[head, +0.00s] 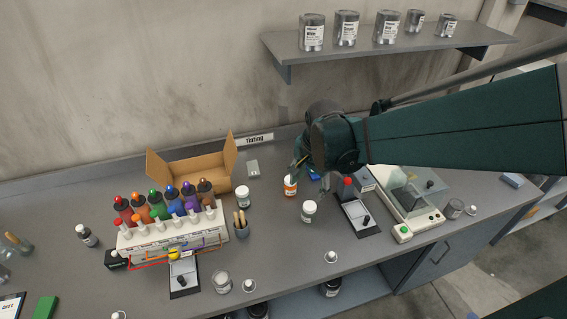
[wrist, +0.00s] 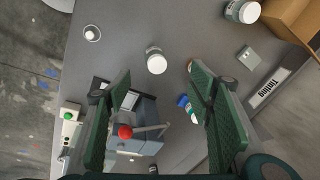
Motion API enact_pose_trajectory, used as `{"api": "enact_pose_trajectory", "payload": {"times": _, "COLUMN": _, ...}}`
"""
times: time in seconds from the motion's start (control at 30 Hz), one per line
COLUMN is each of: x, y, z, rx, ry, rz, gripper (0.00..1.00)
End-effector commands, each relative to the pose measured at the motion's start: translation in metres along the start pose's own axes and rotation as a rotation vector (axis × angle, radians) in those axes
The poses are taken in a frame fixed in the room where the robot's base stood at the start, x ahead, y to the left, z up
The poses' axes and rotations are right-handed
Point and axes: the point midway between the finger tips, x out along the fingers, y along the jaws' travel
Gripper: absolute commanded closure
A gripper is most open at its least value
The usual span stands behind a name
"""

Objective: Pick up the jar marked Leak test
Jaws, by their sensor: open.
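No label reading "Leak test" is legible to me, so I cannot tell which jar bears it. A white-lidded jar with a pale label (head: 309,212) stands upright on the bench, below my gripper in the head view. An orange jar with a white lid (head: 290,187) stands just behind it to the left. Another white-lidded jar (head: 242,197) stands by the cardboard box. My gripper (head: 311,177) is open and empty above the bench. In the wrist view, a white-lidded jar (wrist: 155,61) shows just beyond the fingertips (wrist: 158,78), apart from them.
A rack of coloured bottles (head: 172,235) and a cardboard box (head: 190,168) stand left. A red-knobbed device (head: 347,188) and a balance (head: 408,203) stand right. A brush cup (head: 241,226) and a glass jar (head: 222,282) are nearer. A shelf of tins (head: 388,50) hangs above.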

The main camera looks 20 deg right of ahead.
Motion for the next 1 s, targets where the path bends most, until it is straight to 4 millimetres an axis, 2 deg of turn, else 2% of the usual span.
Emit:
{"api": "enact_pose_trajectory", "payload": {"times": 0.3, "x": 0.042, "y": -0.006, "z": -0.017, "rx": 0.218, "ry": -0.034, "rz": 0.074, "gripper": 0.47}}
{"api": "enact_pose_trajectory", "payload": {"times": 0.7, "x": 0.096, "y": -0.006, "z": -0.033, "rx": 0.474, "ry": -0.057, "rz": 0.170, "gripper": 0.47}}
{"api": "enact_pose_trajectory", "payload": {"times": 1.0, "x": 0.112, "y": -0.003, "z": -0.036, "rx": 0.550, "ry": -0.060, "rz": 0.200, "gripper": 0.47}}
